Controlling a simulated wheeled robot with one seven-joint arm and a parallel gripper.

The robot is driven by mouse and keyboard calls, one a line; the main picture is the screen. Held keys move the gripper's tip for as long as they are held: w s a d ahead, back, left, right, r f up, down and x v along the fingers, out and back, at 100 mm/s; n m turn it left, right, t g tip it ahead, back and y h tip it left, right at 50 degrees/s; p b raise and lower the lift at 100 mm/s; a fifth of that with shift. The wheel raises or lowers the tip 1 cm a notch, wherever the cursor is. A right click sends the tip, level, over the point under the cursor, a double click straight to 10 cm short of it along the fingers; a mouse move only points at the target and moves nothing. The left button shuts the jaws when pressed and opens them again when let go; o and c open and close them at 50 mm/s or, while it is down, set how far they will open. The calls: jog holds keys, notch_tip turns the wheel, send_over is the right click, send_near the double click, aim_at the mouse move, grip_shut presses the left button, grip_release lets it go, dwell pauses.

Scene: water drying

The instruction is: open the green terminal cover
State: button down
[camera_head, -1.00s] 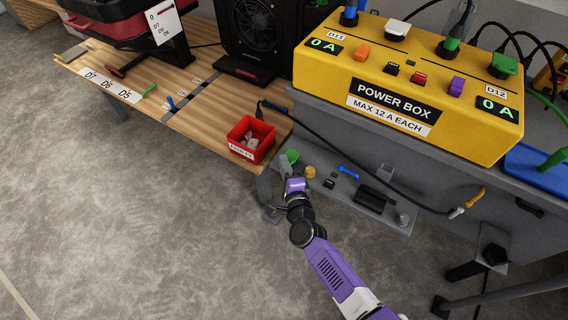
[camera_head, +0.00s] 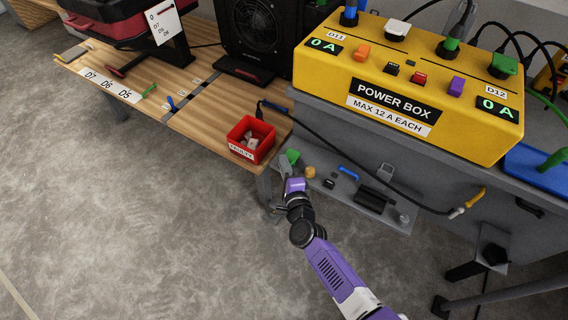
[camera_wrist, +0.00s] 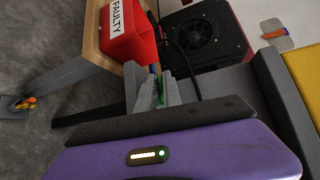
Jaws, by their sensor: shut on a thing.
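The green terminal cover (camera_head: 292,157) shows in the head view at the left end of the grey shelf (camera_head: 400,218), just beyond my gripper (camera_head: 284,174). In the wrist view my gripper (camera_wrist: 158,94) has its two grey fingers close together, with a thin strip of the green cover (camera_wrist: 158,88) between them. It is shut on the cover. The fingers hide most of the cover in the wrist view, and I cannot tell how far it is open.
A red bin (camera_head: 265,149) marked FAULTY stands on the wooden bench (camera_head: 205,128) close to my gripper. The yellow power box (camera_head: 320,75) is above right. A blue handle (camera_head: 349,173) and several small parts lie on the shelf. A black cable (camera_head: 340,150) hangs across it.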

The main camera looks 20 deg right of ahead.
aim_at(293, 153)
jog(key=shift+w+r, duration=0.1)
jog(key=shift+r, duration=0.2)
